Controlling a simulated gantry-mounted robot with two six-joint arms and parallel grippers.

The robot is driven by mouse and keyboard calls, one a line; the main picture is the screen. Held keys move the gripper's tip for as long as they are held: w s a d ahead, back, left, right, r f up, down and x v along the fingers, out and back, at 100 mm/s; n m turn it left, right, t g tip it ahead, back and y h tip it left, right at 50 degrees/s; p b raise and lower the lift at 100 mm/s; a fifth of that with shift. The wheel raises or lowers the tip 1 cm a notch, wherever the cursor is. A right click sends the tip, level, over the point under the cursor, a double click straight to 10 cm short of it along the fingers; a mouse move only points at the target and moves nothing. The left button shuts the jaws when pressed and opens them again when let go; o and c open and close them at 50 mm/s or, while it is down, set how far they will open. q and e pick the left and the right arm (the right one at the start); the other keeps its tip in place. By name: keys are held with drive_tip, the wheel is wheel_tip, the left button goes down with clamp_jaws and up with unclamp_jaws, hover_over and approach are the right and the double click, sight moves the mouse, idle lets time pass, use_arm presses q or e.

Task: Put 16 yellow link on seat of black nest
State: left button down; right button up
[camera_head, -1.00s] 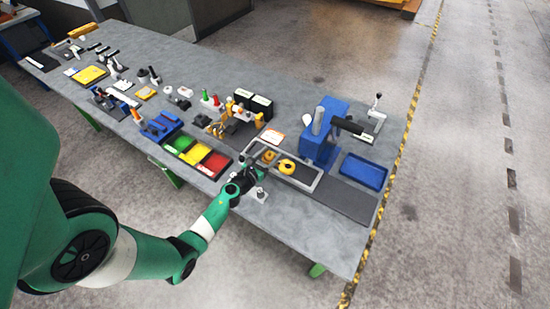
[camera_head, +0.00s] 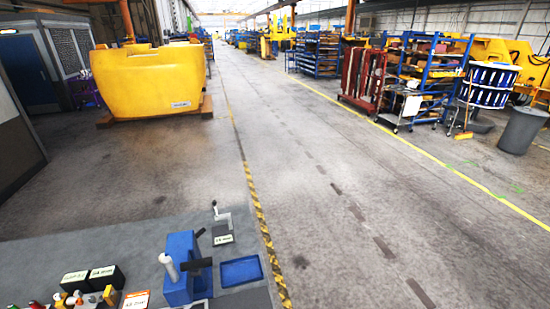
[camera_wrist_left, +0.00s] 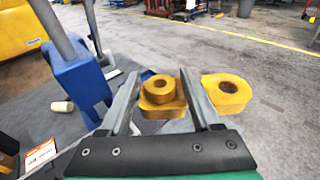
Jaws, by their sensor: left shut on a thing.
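In the left wrist view my left gripper (camera_wrist_left: 166,115) is shut on a yellow link (camera_wrist_left: 160,94), a thick piece with a round hole in its top. A second similar yellow link (camera_wrist_left: 228,92) shows just right of the right finger, outside the grip. I cannot tell what it rests on. The head view shows neither gripper. No black nest can be made out for certain; two black blocks with pale labels, a left one (camera_head: 75,283) and a right one (camera_head: 105,279), stand at the bottom left of the head view, their labels too small to read.
A blue press-like fixture (camera_head: 181,268) stands on the grey bench (camera_head: 130,250), also seen in the left wrist view (camera_wrist_left: 80,82). A blue tray (camera_head: 241,271) and a labelled lever device (camera_head: 223,229) are to its right.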

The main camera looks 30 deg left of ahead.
use_arm(q)
drive_tip(key=d+r+m+h, duration=0.1)
drive_tip(key=d, duration=0.1)
drive_tip(key=d+r+m+h, duration=0.1)
drive_tip(key=d+h, duration=0.1)
drive_tip(key=d, duration=0.1)
drive_tip(key=s+d+r+m+h, duration=0.1)
drive_tip(key=d, duration=0.1)
drive_tip(key=shift+s+d+r+m+g+h, duration=0.1)
drive_tip(key=shift+d+r+m+g+h, duration=0.1)
drive_tip(key=shift+d+m+g+h, duration=0.15)
drive_tip(key=s+d+r+m+g+h, duration=0.25)
drive_tip(key=d+h, duration=0.25)
drive_tip(key=d, duration=0.3)
drive_tip(key=w+a+r+n+t+y, duration=0.2)
drive_tip(key=a+r+y, duration=0.1)
drive_tip(key=r, duration=0.3)
drive_tip(key=shift+a+y, duration=0.25)
drive_tip(key=shift+y, duration=0.5)
use_arm(e)
drive_tip(key=shift+r, duration=0.5)
use_arm(q)
drive_tip(key=shift+w, duration=0.1)
